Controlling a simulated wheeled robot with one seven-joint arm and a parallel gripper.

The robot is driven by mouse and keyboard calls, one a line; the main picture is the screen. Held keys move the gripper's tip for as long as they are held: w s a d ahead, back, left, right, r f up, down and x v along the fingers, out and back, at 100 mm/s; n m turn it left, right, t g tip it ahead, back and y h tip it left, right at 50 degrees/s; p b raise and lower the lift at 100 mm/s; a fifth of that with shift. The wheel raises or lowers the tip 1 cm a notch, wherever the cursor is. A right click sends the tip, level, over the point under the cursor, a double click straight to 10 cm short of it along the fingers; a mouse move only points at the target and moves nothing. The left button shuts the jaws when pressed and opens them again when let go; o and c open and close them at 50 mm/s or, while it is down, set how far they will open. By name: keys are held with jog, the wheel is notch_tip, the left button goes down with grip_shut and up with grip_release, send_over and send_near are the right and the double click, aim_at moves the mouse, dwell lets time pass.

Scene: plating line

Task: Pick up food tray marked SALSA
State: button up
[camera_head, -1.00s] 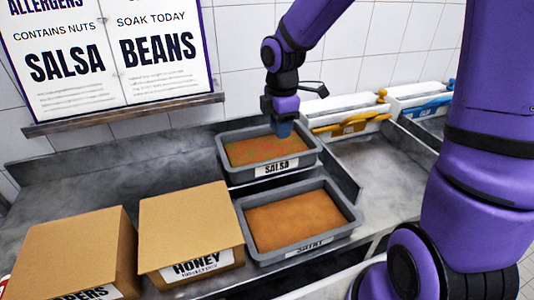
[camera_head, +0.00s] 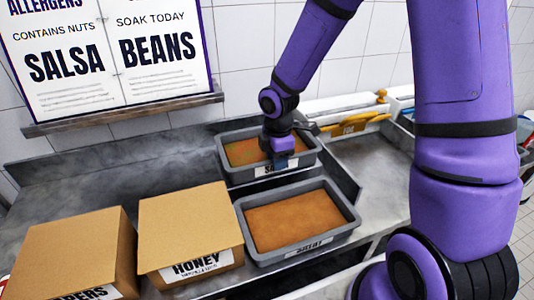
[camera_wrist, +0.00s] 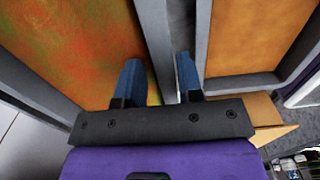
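The SALSA tray (camera_head: 242,176) is a grey tray with mottled orange-green food, at the back of the counter. Its front label is now partly covered by my gripper (camera_head: 282,162), which points down at the tray's front rim. In the wrist view, the blue fingers of my gripper (camera_wrist: 159,72) are apart. One finger is on the food side of the SALSA tray's wall (camera_wrist: 155,30) and the other is on the outer side, so they straddle the rim. Whether they touch the wall cannot be told.
A second grey tray (camera_head: 347,213) with orange-brown food stands just in front; its label is unreadable. Cardboard boxes, one marked HONEY (camera_head: 190,225), stand to the left. A sign (camera_head: 110,50) hangs behind. Clear counter (camera_head: 370,165) lies to the right.

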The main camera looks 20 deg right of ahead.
grip_shut()
jog(key=shift+r, duration=0.1)
dwell(0.3)
